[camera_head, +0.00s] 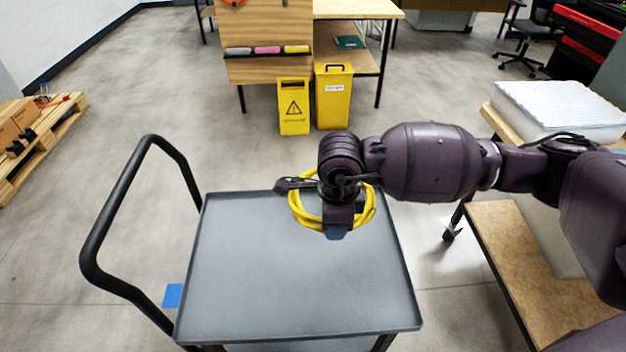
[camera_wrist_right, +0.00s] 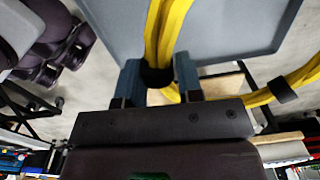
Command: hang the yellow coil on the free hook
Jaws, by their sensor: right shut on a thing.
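The yellow coil (camera_head: 369,208) is above the far part of the grey cart tray, partly hidden behind my right gripper (camera_head: 337,232). In the right wrist view, the blue fingers of the gripper (camera_wrist_right: 159,80) are closed on a bundle of the coil (camera_wrist_right: 170,25) at a black tie; another part of the loop with a second black tie shows at the right. I cannot tell whether the coil touches the tray. An orange ring (camera_head: 233,2) shows at the top of a wooden panel (camera_head: 262,72). No free hook can be made out. My left gripper is out of view.
The cart tray (camera_head: 290,300) is otherwise bare, with a black handle (camera_head: 97,225) at left. A yellow bin (camera_head: 333,98) and wet-floor sign (camera_head: 293,105) stand before the panel and workbench. A wooden table (camera_head: 510,250) is at right. The left floor is mostly open.

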